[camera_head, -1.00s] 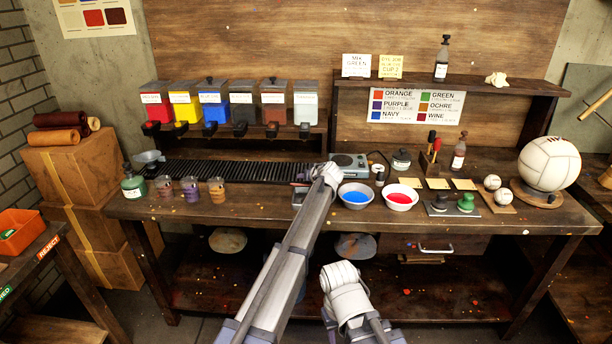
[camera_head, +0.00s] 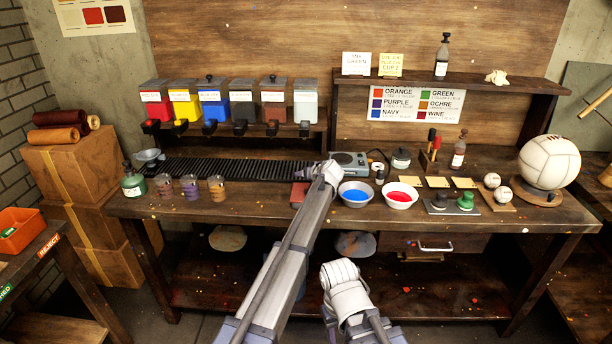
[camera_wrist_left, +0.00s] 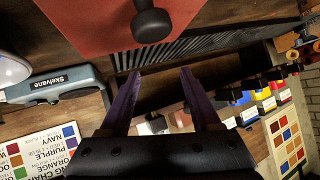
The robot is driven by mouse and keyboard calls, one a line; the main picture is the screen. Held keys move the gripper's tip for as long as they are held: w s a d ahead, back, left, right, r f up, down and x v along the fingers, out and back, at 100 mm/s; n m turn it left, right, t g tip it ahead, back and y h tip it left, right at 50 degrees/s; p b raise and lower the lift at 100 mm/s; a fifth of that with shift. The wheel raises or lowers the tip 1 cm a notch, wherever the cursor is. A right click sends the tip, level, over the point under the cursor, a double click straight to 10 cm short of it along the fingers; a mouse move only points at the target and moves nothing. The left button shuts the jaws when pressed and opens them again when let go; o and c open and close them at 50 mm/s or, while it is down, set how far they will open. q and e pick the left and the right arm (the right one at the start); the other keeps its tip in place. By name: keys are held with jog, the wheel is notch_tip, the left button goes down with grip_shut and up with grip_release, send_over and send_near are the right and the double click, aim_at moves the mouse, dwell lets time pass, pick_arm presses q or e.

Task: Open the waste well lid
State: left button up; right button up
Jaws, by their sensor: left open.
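The waste well lid appears to be the red panel (camera_head: 299,194) on the bench beside my left wrist in the head view. In the left wrist view, the red panel (camera_wrist_left: 95,22) fills the top, with a round dark knob (camera_wrist_left: 152,24) on it. My left gripper (camera_wrist_left: 160,74) is open and empty, its purple fingers apart. The knob lies beyond the fingertips in the picture, apart from them.
A teal device (camera_head: 350,164) and bowls of blue (camera_head: 355,195) and red (camera_head: 400,196) stand to the right. Paint dispensers (camera_head: 210,100) line the back. Several cups stand front left.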

pick_arm(q)
jog(key=p+v, duration=0.3)
jog(key=v, duration=0.4)
jog(key=shift+s+d+r+p, duration=0.1)
jog(key=shift+s+r+p, duration=0.05)
jog(key=shift+p, duration=0.2)
